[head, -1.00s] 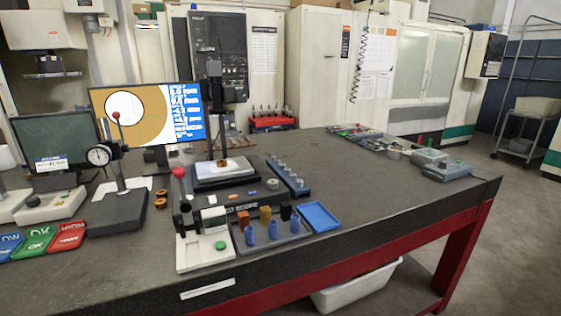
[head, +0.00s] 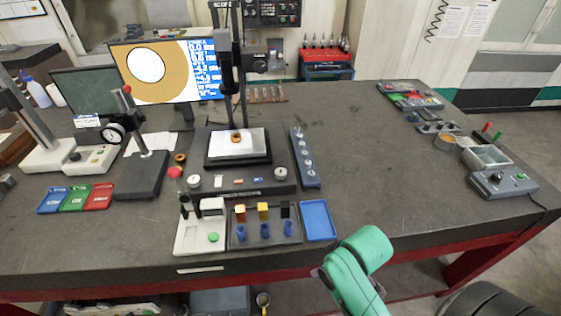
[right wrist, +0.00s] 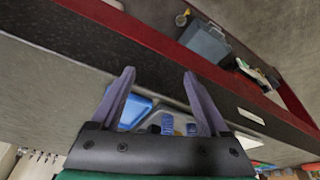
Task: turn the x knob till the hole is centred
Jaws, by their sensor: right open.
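The measuring scope's stage (head: 216,163) stands on the bench with a small orange ring part (head: 236,137) on its white plate. Two round pale knobs sit on its front, one at left (head: 194,181) and one at right (head: 280,173); I cannot read which is the x knob. The monitor (head: 205,75) shows a white hole inside an orange disc, off-centre toward the upper left. My right arm is at the lower right of the head view, apart from the scope. My right gripper (right wrist: 160,100) is open and empty in the right wrist view. My left gripper is not in view.
A blue tray (head: 318,221) and a holder with blue pegs (head: 264,240) stand before the scope. A dial gauge stand (head: 140,178) is at left. The bench (head: 370,160) to the right is largely clear.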

